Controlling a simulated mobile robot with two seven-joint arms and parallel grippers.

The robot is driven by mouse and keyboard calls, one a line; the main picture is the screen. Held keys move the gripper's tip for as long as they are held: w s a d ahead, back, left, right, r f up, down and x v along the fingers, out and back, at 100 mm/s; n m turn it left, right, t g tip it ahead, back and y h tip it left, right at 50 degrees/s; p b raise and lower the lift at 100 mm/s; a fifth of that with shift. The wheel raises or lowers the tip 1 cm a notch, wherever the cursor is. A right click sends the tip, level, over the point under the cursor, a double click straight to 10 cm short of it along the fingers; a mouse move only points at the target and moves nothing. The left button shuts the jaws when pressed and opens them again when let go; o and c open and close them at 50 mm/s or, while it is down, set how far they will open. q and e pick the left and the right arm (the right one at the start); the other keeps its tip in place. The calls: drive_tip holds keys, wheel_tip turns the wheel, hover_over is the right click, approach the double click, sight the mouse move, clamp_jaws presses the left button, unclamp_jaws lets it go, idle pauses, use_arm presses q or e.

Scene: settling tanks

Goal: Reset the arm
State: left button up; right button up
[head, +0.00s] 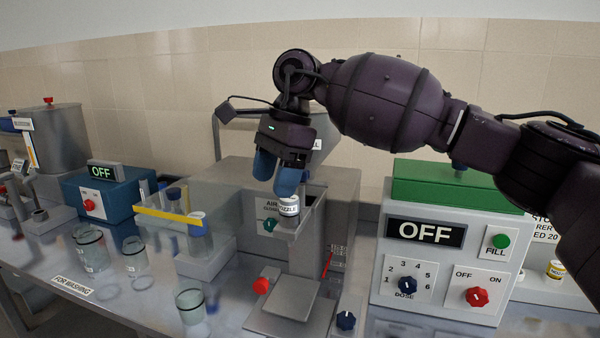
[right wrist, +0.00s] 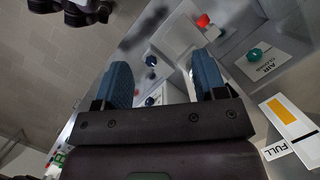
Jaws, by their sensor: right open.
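My right arm (head: 385,95) reaches in from the right across the upper part of the head view, bent, with its hand pointing down. My right gripper (head: 277,178) is open, its two blue fingers over the grey air-nozzle station (head: 335,180). In the right wrist view the fingers (right wrist: 163,80) stand apart with nothing between them. A small white labelled container (head: 289,212) shows just below the fingertips in the head view; I cannot tell whether they touch it. My left gripper is in neither view.
A dosing box (head: 425,285) with an OFF display stands right, below my forearm. A blue box (head: 100,195), also OFF, stands left. Glass beakers (head: 135,257) and a rack with a yellow bar (head: 168,216) stand on the bench. A balance-like plate (head: 298,298) is in front.

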drive_tip(key=s+a+f+m+g+y, duration=0.4)
drive_tip(key=s+a+f+m+y, duration=0.35)
drive_tip(key=y, duration=0.55)
drive_tip(key=w+d+f+m+t+y, duration=0.15)
drive_tip(key=d+m+t, duration=0.35)
drive_tip(key=m+t, duration=0.55)
drive_tip(key=w+d+m+t+y, duration=0.2)
drive_tip(key=d+m+t, duration=0.2)
drive_tip(key=m+t, duration=0.65)
drive_tip(key=s+d+f+m+t+h, duration=0.2)
drive_tip(key=d+f+m+t+h, duration=0.1)
drive_tip(key=d+f+m+h, duration=1.35)
drive_tip(key=s+d+f+m+g+h, duration=0.4)
drive_tip(key=s+d+f+m+g, duration=0.35)
drive_tip(key=s+m, duration=0.25)
drive_tip(key=s+d+f+m+g, duration=0.3)
drive_tip(key=s+f+g, duration=0.1)
drive_tip(key=s, duration=0.6)
drive_tip(key=s+d+f+m+g, duration=0.3)
drive_tip(key=s+g, duration=0.1)
drive_tip(key=s, duration=0.6)
drive_tip(key=w+f+n+t, duration=0.1)
drive_tip(key=w+f+t, duration=0.6)
drive_tip(key=f, duration=0.3)
drive_tip(key=shift+w+d+f+t+y, duration=0.2)
drive_tip(key=shift+f+t+y, duration=0.2)
drive_tip(key=shift+t, duration=0.15)
